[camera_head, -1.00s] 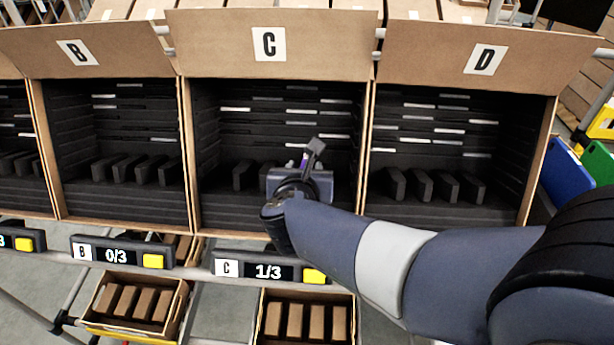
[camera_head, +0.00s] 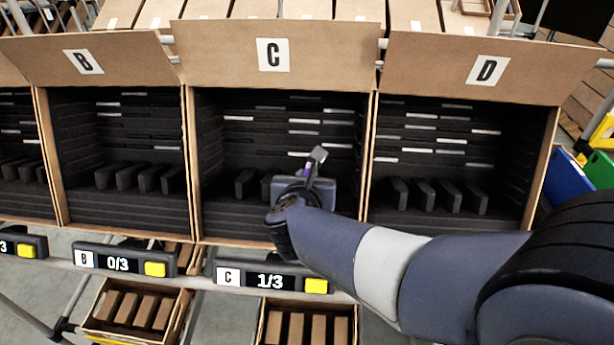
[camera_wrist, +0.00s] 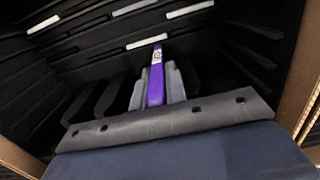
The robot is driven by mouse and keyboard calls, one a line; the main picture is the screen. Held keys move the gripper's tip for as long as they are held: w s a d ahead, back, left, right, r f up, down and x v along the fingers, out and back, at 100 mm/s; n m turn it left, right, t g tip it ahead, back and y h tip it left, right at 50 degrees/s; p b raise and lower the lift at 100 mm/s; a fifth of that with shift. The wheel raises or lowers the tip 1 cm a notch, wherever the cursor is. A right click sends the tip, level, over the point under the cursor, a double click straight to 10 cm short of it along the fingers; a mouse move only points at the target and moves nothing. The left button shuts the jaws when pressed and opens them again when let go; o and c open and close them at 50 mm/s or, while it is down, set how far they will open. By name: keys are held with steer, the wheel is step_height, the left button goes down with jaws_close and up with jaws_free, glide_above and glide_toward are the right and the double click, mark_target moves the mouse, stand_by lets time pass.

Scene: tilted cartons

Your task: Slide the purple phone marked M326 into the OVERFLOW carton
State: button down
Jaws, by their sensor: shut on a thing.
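The purple phone (camera_wrist: 156,85) stands on edge between the fingers of my gripper (camera_wrist: 157,88) in the wrist view, with a small white label near its far end. I cannot read the label. My gripper is shut on it, inside carton C (camera_head: 273,54). The phone points toward the slotted black back of the carton, among black foam dividers. Whether it touches a slot is hidden. No carton in view reads OVERFLOW.
Carton B (camera_head: 83,61) stands left and carton D (camera_head: 488,70) right, both with black slotted inserts. Displays below read 0/3 (camera_head: 123,263) and 1/3 (camera_head: 269,281). Carton C's side wall (camera_wrist: 300,75) is close on the right in the wrist view.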

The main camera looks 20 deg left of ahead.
steer(key=c, duration=2)
jaws_free()
steer(key=shift+c, duration=0.2)
jaws_close()
steer(key=shift+s+r, duration=0.15)
steer(key=shift+r+p+v, duration=0.2)
steer(key=shift+p+v, duration=0.15)
steer(key=shift+v, duration=0.7)
steer(key=shift+r+p+v, duration=0.25)
steer(key=shift+p+v, duration=0.05)
steer(key=shift+v, duration=0.75)
steer(key=r+p+v, duration=0.1)
steer(key=p+v, duration=0.3)
steer(key=v, duration=0.7)
steer(key=shift+w+r, duration=0.15)
steer(key=shift+w, duration=0.05)
steer(key=shift+a, duration=0.1)
